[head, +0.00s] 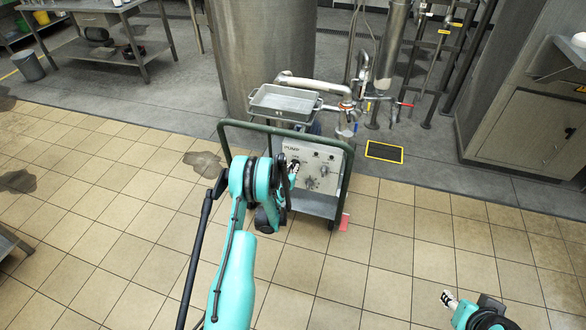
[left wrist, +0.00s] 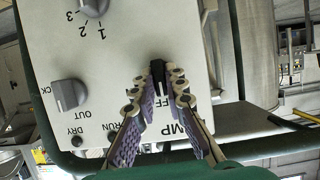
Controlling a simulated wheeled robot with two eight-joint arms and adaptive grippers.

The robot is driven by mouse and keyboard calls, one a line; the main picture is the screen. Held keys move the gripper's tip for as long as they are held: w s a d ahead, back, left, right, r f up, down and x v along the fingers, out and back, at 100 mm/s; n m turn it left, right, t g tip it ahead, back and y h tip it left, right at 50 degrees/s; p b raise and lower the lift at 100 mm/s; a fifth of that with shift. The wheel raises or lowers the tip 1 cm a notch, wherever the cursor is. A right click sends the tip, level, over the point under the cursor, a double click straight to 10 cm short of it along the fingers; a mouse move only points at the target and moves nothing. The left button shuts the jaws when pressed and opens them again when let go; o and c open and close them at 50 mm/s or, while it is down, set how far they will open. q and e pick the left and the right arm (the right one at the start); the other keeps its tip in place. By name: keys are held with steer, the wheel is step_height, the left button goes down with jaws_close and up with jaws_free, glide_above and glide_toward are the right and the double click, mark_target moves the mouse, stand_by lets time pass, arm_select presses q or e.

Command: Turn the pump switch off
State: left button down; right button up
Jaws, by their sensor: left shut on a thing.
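The pump panel (head: 325,160) is a pale plate on a green-framed cart, marked PUMP. In the left wrist view the panel (left wrist: 115,55) appears upside down. The pump switch (left wrist: 158,72) is a small black lever, with part of an OFF label beside it. My left gripper (left wrist: 159,88) is shut on this switch, one finger on each side. In the head view my left gripper (head: 293,168) is at the panel's left part and hides the switch. Which way the switch is set, I cannot tell. My right gripper (head: 447,298) is low at the right, away from the cart; its jaw state is unclear.
A grey knob (left wrist: 70,95) and another knob (left wrist: 95,7) sit near the switch. The cart's green rail (head: 285,131) surrounds the panel. A metal tray (head: 284,103) is behind it, near pipes and a large steel tank (head: 268,50). Tiled floor (head: 110,200) is open at left.

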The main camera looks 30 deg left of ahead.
arm_select(q)
steer(key=c, duration=1.6)
jaws_free()
steer(key=shift+f, duration=0.1)
steer(key=shift+o, duration=0.2)
steer(key=shift+r, duration=0.2)
step_height(320, 180, up, 10)
steer(key=shift+f, duration=0.15)
